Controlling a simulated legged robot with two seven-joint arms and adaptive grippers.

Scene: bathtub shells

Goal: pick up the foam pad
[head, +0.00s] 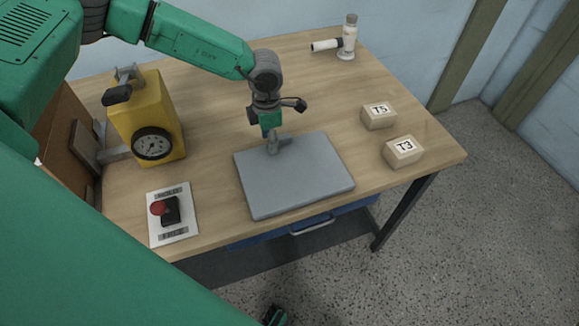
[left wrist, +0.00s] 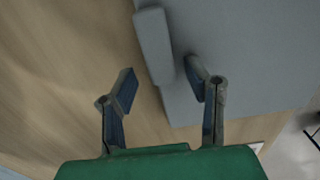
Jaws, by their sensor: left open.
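The foam pad (head: 295,180) is a flat grey slab lying on the wooden table. A narrow raised grey strip stands at its far edge; in the left wrist view the pad (left wrist: 245,50) fills the upper right, with this strip (left wrist: 153,45) along its edge. My left gripper (head: 274,147) points down at the far edge of the pad. In the left wrist view its fingers (left wrist: 160,86) are open, one over bare wood and one over the pad, with the strip's end between and beyond them. Contact cannot be told.
A yellow box with a dial (head: 150,120) stands at the left. A red-knobbed switch on a white plate (head: 175,225) lies before it. Boxes T5 (head: 378,117) and T3 (head: 403,152) sit at the right, a white bottle-like object (head: 347,40) at the back.

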